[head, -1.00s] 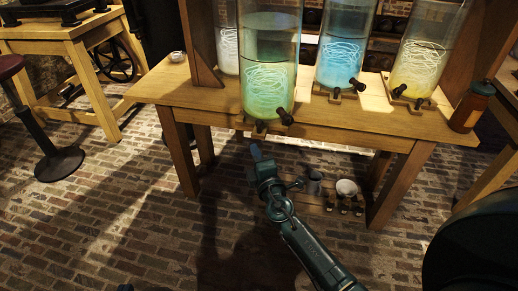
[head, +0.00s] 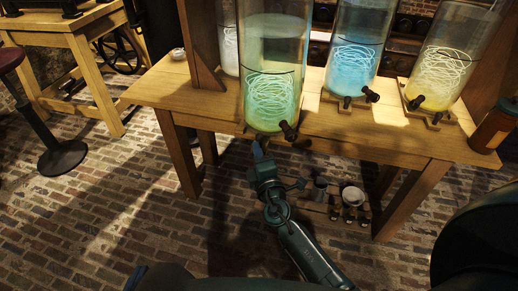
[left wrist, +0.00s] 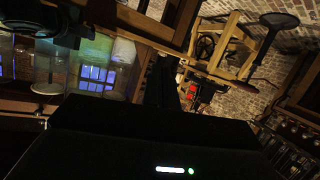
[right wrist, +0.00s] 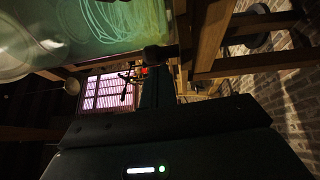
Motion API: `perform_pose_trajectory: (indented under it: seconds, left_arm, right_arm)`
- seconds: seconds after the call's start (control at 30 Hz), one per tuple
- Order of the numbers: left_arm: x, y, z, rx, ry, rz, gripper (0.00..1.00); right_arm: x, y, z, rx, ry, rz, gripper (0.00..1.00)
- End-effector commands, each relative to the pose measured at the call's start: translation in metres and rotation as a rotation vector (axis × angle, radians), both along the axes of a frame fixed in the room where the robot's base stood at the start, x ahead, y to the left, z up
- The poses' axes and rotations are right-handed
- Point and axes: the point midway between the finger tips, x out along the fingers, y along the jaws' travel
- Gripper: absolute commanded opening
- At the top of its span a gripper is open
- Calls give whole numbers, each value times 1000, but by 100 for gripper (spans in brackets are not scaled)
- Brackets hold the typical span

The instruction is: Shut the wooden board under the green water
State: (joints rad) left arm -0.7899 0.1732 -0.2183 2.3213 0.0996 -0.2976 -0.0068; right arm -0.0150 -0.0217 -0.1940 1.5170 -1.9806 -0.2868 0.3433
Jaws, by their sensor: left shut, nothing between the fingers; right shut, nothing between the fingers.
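The tall glass jar of green water (head: 272,85) stands at the front edge of the table, with dark taps at its foot. It also fills the upper left of the right wrist view (right wrist: 95,25). Only a sliver of the wooden board (head: 244,131) under it shows; the jar and my gripper hide the rest. My right gripper (head: 261,153) is shut and empty, its tip just below the jar's front foot. I cannot tell if it touches the board. My left gripper (head: 137,277) is shut and empty, low at the left, well away from the jar.
A blue-water jar (head: 355,55) and a yellow-water jar (head: 440,75) stand on boards to the right. A brown bottle (head: 494,128) is at the table's right end. A white cup (head: 352,195) is below the table. A stool (head: 60,155) stands at left on open brick floor.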

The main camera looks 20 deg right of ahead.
Motion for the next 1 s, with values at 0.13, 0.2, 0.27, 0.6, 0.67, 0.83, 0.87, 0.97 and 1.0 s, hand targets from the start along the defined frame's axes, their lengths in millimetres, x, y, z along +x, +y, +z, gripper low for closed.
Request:
perform_pose_trajectory:
  seconds: [0.13, 0.2, 0.27, 0.6, 0.67, 0.83, 0.87, 0.97, 1.0]
  left_arm:
    - [2, 0, 1, -1, -2, -1, 0]
    - [3, -1, 1, 0, -3, -1, 0]
    - [3, -1, 1, 0, -3, -1, 0]
    - [3, -1, -1, 0, -2, -2, 0]
    - [2, -1, -3, 1, -5, -1, 0]
    - [-2, 1, -9, 4, -13, 3, 0]
    - [-3, 2, -10, 5, -18, 4, 0]
    - [-3, 4, -5, 4, -52, 11, 0]
    - [-4, 6, -3, 6, -67, 13, 0]
  right_arm:
    - [-1, 1, 0, 1, 0, 0, 0]
    - [-1, 1, 0, 1, 0, 0, 0]
    - [-1, 1, 0, 1, 0, 0, 0]
    - [2, -1, 0, 0, -1, 0, 0]
    - [6, -3, -1, 0, -1, 0, 0]
    - [27, -18, -1, 0, -4, -2, 0]
    - [32, -21, -1, -2, -5, -2, 0]
    - [50, -34, -2, 0, -6, -3, 0]
    - [58, -39, -2, -1, -6, -2, 0]
